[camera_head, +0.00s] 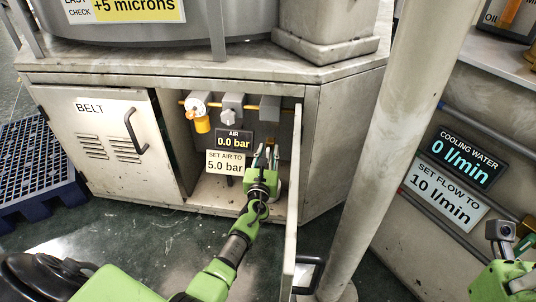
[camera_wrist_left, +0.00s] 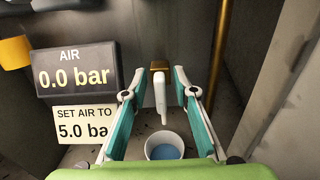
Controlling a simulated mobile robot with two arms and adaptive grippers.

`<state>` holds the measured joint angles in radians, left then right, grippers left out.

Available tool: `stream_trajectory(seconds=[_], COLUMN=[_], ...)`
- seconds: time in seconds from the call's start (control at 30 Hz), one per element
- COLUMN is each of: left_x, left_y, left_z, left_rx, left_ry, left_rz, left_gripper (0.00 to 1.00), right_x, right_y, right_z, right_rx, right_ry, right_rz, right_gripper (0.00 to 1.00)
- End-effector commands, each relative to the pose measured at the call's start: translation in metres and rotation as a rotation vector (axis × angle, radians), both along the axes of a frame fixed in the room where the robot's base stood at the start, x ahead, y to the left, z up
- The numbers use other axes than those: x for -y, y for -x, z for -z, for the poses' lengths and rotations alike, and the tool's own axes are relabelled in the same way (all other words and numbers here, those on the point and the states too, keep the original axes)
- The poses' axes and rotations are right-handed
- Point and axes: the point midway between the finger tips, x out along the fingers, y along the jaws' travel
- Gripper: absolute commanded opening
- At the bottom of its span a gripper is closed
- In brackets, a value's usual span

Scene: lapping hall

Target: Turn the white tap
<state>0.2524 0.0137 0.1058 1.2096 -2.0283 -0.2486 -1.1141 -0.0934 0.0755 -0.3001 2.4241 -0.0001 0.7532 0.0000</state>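The white tap (camera_wrist_left: 160,93) shows in the left wrist view as an upright white lever in front of a brass fitting at the back of the cabinet. My left gripper (camera_head: 266,153) reaches into the open cabinet in the head view. Its two teal fingers stand apart on either side of the tap in the left wrist view (camera_wrist_left: 159,90), with visible gaps and nothing held. In the head view the tap cannot be made out clearly behind the gripper.
A white cup (camera_wrist_left: 165,146) with blue inside stands below the tap. The AIR display (camera_head: 234,138) reads 0.0 bar, above a sign (camera_head: 226,162) saying 5.0 bar. The open cabinet door (camera_head: 293,200) stands close right of my left arm. A pale column (camera_head: 380,150) rises farther right.

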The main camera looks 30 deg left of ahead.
Motion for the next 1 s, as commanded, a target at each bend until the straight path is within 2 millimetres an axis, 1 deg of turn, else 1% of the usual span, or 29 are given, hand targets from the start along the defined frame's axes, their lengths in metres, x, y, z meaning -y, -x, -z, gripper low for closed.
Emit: stream_trajectory(seconds=[0.17, 0.27, 0.3, 0.67, 0.87, 1.0], left_x=[0.0, 0.0, 0.0, -0.0003, -0.0021, -0.0031], left_y=[0.0001, 0.0002, 0.0002, 0.0006, 0.0013, 0.0018], left_z=[-0.0002, -0.0002, -0.0001, 0.0005, 0.0019, 0.0029], left_rx=[0.0, 0.0, 0.0, 0.007, 0.035, 0.068], left_ry=[0.0, 0.0, 0.0, 0.022, 0.105, 0.204], left_rz=[0.0, 0.0, 0.0, 0.0, 0.0, 0.001], left_gripper=[0.26, 0.03, 0.0, 0.0, 0.0, 0.0], right_x=[0.0, 0.0, -0.0001, -0.0002, -0.0008, -0.0012], right_y=[0.0, 0.0, 0.0, -0.0003, -0.0015, -0.0006], right_z=[-0.0004, -0.0004, -0.0004, 0.001, 0.0033, 0.0024], right_rx=[0.0, 0.0, 0.0, -0.001, 0.0, 0.015], right_ry=[0.0, 0.0, 0.0, 0.0, 0.002, 0.004], right_rz=[0.0, 0.0, 0.0, 0.0, 0.0, 0.001], right_gripper=[0.0, 0.0, 0.0, 0.0, 0.0, 0.0])
